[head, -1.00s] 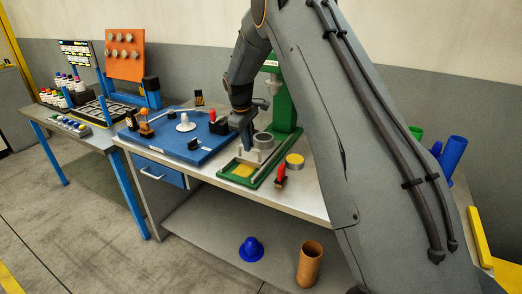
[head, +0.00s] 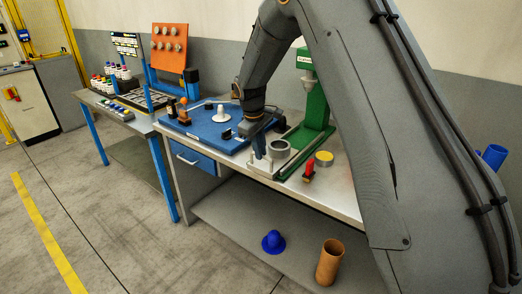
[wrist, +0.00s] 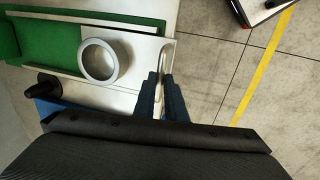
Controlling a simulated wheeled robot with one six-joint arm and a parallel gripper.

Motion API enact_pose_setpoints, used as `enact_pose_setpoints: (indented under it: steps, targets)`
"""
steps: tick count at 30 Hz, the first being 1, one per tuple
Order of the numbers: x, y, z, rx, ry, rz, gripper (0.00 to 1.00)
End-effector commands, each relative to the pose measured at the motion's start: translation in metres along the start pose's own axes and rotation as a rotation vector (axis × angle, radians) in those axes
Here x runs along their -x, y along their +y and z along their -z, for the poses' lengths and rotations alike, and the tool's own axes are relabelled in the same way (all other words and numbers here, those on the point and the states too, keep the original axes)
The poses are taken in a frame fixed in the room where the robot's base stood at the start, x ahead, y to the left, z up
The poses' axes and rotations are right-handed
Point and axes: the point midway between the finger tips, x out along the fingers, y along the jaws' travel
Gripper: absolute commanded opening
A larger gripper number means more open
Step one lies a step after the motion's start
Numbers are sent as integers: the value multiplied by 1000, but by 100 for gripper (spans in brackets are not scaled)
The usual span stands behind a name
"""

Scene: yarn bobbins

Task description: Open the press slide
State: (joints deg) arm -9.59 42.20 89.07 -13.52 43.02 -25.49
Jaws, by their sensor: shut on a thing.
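The green press (head: 316,100) stands at the back of the workbench. Its slide, a pale plate (wrist: 145,48) carrying a grey metal ring (wrist: 100,61), lies at the front end of the green base (wrist: 60,9), out from under the press head. The ring also shows in the head view (head: 278,147). My gripper (wrist: 163,78) is shut on the slide's handle (wrist: 166,60) at the plate's outer edge. In the head view my gripper (head: 259,152) is at the slide's front left. The fingers partly hide the handle.
A blue board (head: 205,128) with several fixtures lies left of the press. A red-handled tool (head: 309,168) and a yellow-topped tin (head: 324,157) stand to its right.

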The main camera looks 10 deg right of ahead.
Motion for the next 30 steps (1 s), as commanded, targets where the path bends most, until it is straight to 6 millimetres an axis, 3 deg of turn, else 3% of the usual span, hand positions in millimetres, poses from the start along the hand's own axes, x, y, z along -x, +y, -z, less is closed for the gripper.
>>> enact_pose_setpoints:
  steps: [2, 3, 6, 17, 30]
  targets:
    - [1, 0, 1, 0, 2, -1, 0]
    - [1, 0, 1, 0, 2, -1, 17]
    - [1, 0, 1, 1, 2, -1, 29]
    - [6, 0, 1, 1, 1, -1, 29]
    - [69, 0, 2, 1, 2, -1, 29]
